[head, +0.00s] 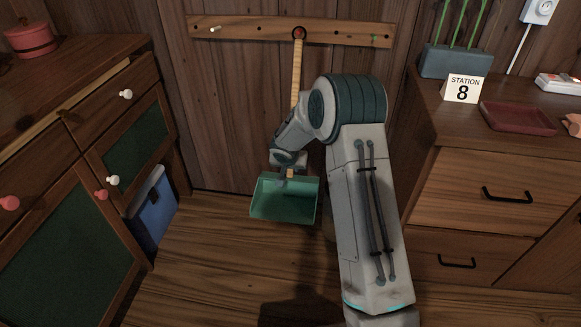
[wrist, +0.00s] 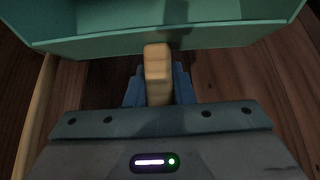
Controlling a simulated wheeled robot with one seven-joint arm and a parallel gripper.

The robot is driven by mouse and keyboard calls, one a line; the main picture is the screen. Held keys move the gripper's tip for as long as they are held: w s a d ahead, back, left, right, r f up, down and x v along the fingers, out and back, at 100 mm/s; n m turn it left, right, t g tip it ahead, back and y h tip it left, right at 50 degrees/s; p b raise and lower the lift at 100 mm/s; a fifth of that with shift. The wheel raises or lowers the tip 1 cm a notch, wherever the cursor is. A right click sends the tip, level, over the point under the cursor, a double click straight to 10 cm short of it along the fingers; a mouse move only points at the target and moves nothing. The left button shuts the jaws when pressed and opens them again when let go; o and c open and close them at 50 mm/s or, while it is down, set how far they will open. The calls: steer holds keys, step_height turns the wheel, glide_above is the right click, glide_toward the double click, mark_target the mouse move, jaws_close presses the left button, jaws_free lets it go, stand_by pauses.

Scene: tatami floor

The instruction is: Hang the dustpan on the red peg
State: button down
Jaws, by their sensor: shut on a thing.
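The dustpan has a green pan (head: 284,198) and a long light wooden handle (head: 297,75). It hangs upright in front of the wall, pan down, above the floor. The handle's top end reaches the red peg (head: 299,32) on the wall rail, with a dark ring showing around the red. I cannot tell whether the peg passes through the handle's end. My gripper (head: 289,170) is shut on the handle just above the pan. In the wrist view the handle (wrist: 158,75) is between the blue fingers, with the pan beyond. My arm hides the handle's middle.
The wooden rail (head: 345,32) also carries a white peg (head: 215,29) and a green peg (head: 374,40). A cabinet (head: 60,200) stands left, with a blue bin (head: 152,205) beside it. A drawer unit (head: 475,190) stands right. The floor below the pan is clear.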

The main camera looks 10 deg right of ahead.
steer(key=c, duration=1.2)
jaws_free()
steer(key=shift+o, duration=0.2)
steer(key=s+d+r+p, duration=0.1)
steer(key=s+r+p, duration=0.6)
steer(key=r, duration=0.7)
steer(key=s+d+r+n+g+h+p, duration=0.1)
steer(key=s+d+r+p, duration=0.1)
steer(key=s+r+p, duration=0.85)
steer(key=s+d+r+p, duration=0.1)
steer(key=s+r+p, duration=0.35)
steer(key=r, duration=1.25)
steer(key=s+a+r+n+g+y+p, duration=0.1)
steer(key=s+r+n+g+y+p, duration=0.1)
steer(key=s+r+p, duration=1.4)
step_height(320, 180, up, 2)
steer(key=shift+s+a+r+y, duration=0.15)
steer(key=shift+s+r+y, duration=0.2)
steer(key=shift+s, duration=0.55)
steer(key=shift+f, duration=0.1)
